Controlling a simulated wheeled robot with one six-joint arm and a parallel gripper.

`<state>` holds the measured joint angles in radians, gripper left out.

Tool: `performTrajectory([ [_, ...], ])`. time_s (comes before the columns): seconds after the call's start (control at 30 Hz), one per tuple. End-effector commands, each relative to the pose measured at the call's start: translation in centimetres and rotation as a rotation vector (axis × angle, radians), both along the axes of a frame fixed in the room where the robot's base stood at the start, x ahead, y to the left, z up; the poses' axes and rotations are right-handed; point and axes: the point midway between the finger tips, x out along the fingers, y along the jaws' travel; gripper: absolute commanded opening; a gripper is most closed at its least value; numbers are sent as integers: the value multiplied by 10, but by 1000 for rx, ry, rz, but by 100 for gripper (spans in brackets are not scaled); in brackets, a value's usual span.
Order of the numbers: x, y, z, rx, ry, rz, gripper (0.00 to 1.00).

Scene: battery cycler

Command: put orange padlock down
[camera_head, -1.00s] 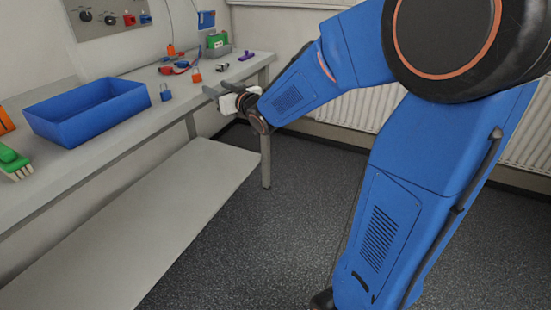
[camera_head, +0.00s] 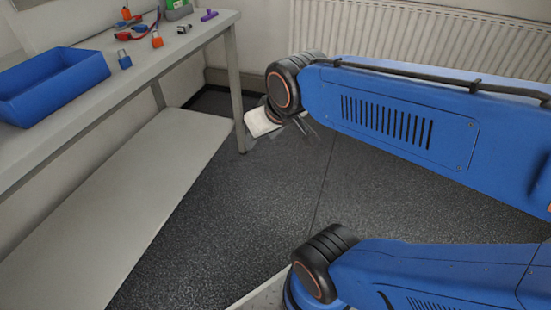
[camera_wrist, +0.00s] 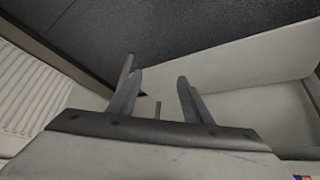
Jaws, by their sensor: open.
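The orange padlock (camera_head: 157,40) stands on the bench top near its front edge, in the upper left of the head view. My gripper (camera_wrist: 159,80) is open in the wrist view, with nothing between its two fingers. In the head view its white housing (camera_head: 263,121) is off to the right of the bench, over the floor, well apart from the padlock. The fingers are hard to make out there. The wrist view does not show the padlock.
A blue padlock (camera_head: 124,60) stands left of the orange one. A blue bin (camera_head: 60,95) is farther left on the bench. A small dark item (camera_head: 184,28), a purple item (camera_head: 209,15) and cables lie nearby. A low shelf (camera_head: 160,190) runs under the bench. The floor (camera_head: 225,215) is clear.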

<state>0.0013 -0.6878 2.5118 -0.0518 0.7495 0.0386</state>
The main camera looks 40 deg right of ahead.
Motion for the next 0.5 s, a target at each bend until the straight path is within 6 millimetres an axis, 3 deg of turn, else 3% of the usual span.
performTrajectory([
  [0.1,-42,5,-11,17,87,12,45],
  [0.2,-61,8,-16,26,133,18,45],
  [0.5,-70,10,-19,29,156,22,45],
])
